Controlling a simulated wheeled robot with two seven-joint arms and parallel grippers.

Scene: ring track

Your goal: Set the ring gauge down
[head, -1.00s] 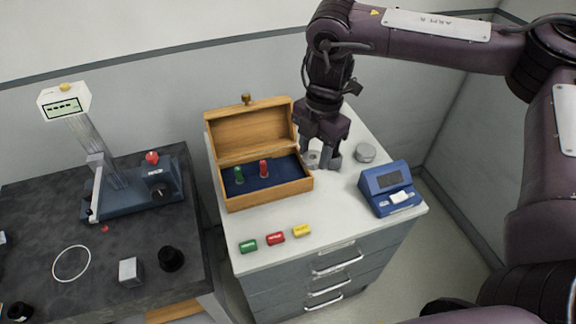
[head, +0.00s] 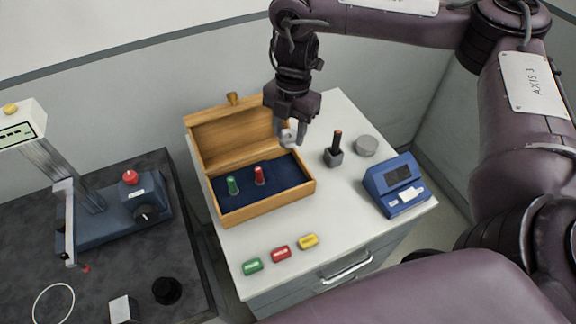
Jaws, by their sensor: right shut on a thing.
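My right gripper (head: 291,140) is shut on a small silvery-grey piece, which I take to be the ring gauge (head: 290,134); the fingers hide part of it. The gripper hangs over the back right corner of the open wooden box (head: 265,203). The box has a dark blue lining, and a green-handled piece (head: 232,185) and a red-handled piece (head: 259,175) stand in it. Right of the gripper, a small dark block with a red-tipped upright pin (head: 335,155) stands on the cabinet top. My left gripper is not in view.
A round grey disc (head: 366,146) and a blue device with a display (head: 396,186) stand to the right. Green (head: 252,267), red (head: 281,254) and yellow (head: 308,241) tags lie at the front. The dark bench (head: 110,250) on the left holds a measuring stand.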

